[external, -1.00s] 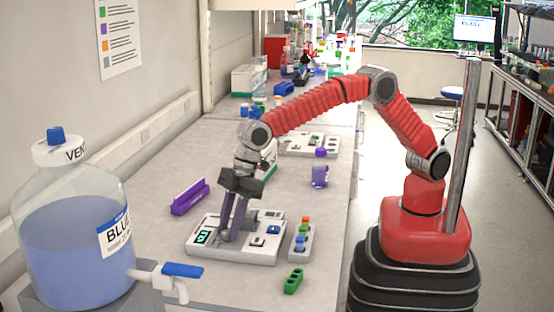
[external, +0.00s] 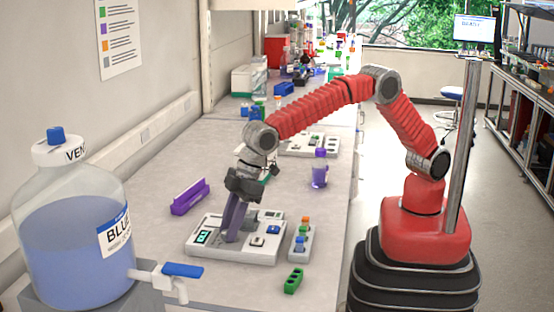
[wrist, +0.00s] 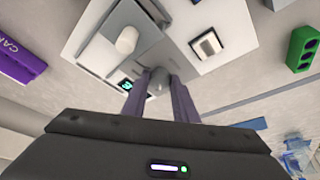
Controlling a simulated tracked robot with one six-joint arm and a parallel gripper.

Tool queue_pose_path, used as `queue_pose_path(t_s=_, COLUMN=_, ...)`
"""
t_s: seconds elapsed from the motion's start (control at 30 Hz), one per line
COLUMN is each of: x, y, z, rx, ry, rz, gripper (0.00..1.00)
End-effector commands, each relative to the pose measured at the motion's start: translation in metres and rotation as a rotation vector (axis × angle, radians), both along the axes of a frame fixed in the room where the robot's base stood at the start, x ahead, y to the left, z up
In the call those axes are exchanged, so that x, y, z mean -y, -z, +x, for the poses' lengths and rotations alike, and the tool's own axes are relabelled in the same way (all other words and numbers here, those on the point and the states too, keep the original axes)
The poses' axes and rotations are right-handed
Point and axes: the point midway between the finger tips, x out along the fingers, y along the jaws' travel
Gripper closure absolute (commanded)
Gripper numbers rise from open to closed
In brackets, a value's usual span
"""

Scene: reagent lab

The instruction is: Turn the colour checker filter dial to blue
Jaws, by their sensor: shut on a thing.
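The colour checker (external: 265,258) is a flat white-grey box on the bench, with a small lit green display (external: 202,237) at its left end. My gripper (external: 232,238) reaches down onto its top with two purple-grey fingers. In the wrist view the fingers close around a small grey dial knob (wrist: 158,82) beside the green display (wrist: 126,85). The fingers mostly hide the dial in the external view, and I cannot read any colour marking or pointer on it. A pale round post (wrist: 126,40) and a square switch (wrist: 207,44) show on the box in the wrist view.
A rack with coloured caps (external: 301,243) stands close to the checker's right. A green block (external: 293,280) lies in front, a purple holder (external: 190,196) behind left, and a purple-capped bottle (external: 320,170) behind right. The big blue-liquid bottle (external: 75,250) fills the left front.

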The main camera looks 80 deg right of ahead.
Motion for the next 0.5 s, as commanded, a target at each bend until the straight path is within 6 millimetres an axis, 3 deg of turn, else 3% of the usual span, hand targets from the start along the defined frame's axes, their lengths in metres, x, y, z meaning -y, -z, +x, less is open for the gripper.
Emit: queue_pose_path(t_s=0.5, x=-0.0034, y=0.0005, z=-0.0017, rx=0.001, ry=0.361, rz=-0.001, gripper=0.96)
